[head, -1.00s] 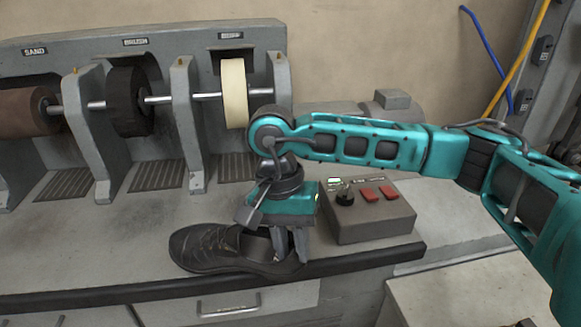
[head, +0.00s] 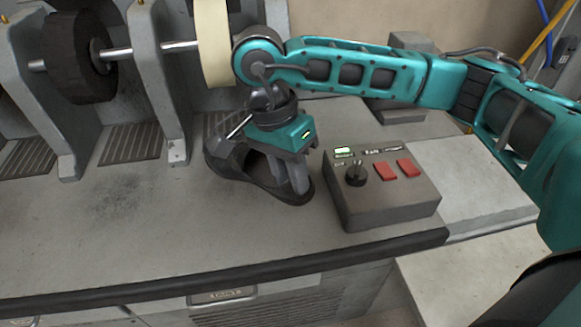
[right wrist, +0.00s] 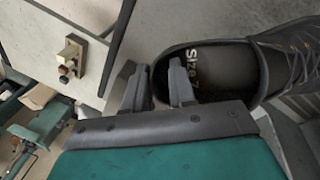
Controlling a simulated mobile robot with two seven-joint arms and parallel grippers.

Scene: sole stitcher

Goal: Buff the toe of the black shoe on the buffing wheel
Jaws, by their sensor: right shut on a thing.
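The black shoe (head: 283,194) is in the middle of the head view, its toe pointing up and left toward the machine. My right gripper (head: 292,180) is shut on the heel end of the shoe. In the right wrist view the two fingers (right wrist: 160,88) straddle the heel wall of the shoe (right wrist: 218,65), and "Size 7" shows on the insole. The cream buffing wheel (head: 214,40) is above the shoe, partly behind my right arm. I cannot tell whether the shoe touches the bench. My left gripper is not in view.
A dark brush wheel (head: 78,57) sits left of the buffing wheel on the same shaft. Grey dividers (head: 152,85) stand between the bays. A control box (head: 385,190) with a knob and red switches is close right of the shoe. The bench front (head: 130,235) is clear.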

